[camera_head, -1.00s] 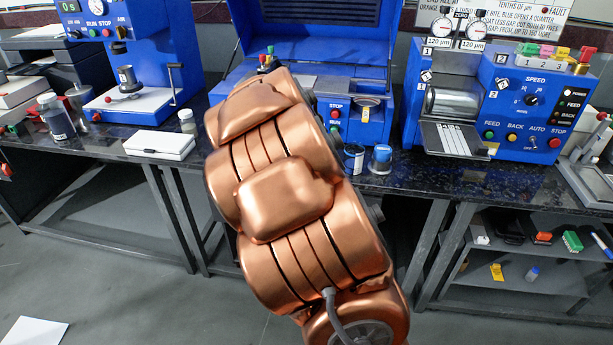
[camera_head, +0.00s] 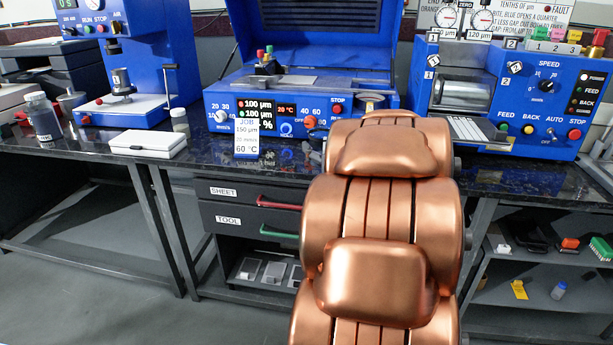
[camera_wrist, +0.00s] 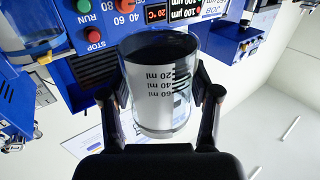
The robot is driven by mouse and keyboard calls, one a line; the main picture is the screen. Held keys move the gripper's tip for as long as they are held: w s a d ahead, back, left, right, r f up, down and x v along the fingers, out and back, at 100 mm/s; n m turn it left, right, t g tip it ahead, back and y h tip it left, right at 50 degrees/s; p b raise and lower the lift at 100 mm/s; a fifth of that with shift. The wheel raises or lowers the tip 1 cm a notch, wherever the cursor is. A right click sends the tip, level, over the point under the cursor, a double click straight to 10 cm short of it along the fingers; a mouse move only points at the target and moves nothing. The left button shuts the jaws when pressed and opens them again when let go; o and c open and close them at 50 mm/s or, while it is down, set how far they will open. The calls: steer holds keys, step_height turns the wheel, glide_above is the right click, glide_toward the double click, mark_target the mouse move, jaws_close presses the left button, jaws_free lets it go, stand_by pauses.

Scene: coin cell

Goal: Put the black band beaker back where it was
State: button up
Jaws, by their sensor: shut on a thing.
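In the wrist view, a clear glass beaker (camera_wrist: 158,112) with black ml marks sits between the two fingers of my gripper (camera_wrist: 160,95). The fingers press on it from both sides, and a dark band runs near its upper edge in this view. Pale surface shows through or in the glass; I cannot tell which. In the head view, my copper arm hides my gripper and the held beaker. A second clear glass vessel (camera_wrist: 32,38) stands at the left of the wrist view, cut off by the edge.
The dark bench top (camera_head: 240,165) carries a blue coater (camera_head: 345,112) with knobs and a job card (camera_head: 247,137). A blue roller machine (camera_head: 520,100) is at right, a blue press (camera_head: 140,60) at left. A white box (camera_head: 148,143) and a small jar (camera_head: 180,122) stand left of the coater.

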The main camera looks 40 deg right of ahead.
steer(key=f, duration=0.1)
steer(key=s+f+b, duration=0.1)
steer(key=f, duration=0.1)
steer(key=s+d+f, duration=0.1)
steer(key=f, duration=0.1)
steer(key=shift+b, duration=0.35)
steer(key=p+x, duration=0.1)
steer(key=p, duration=0.1)
steer(key=p+x, duration=0.2)
steer(key=p, duration=0.1)
steer(key=p+x, duration=0.2)
steer(key=shift+w+d+f, duration=0.1)
steer(key=shift+d+f, duration=0.15)
steer(key=shift+f, duration=0.05)
steer(key=w+p, duration=0.2)
steer(key=p, duration=0.1)
steer(key=shift+d+r, duration=0.15)
steer(key=shift+r, duration=0.05)
steer(key=shift+p+x, duration=0.4)
steer(key=shift+x, duration=3.2)
steer(key=shift+f, duration=0.4)
steer(key=shift+f, duration=0.1)
steer(key=o, duration=1.2)
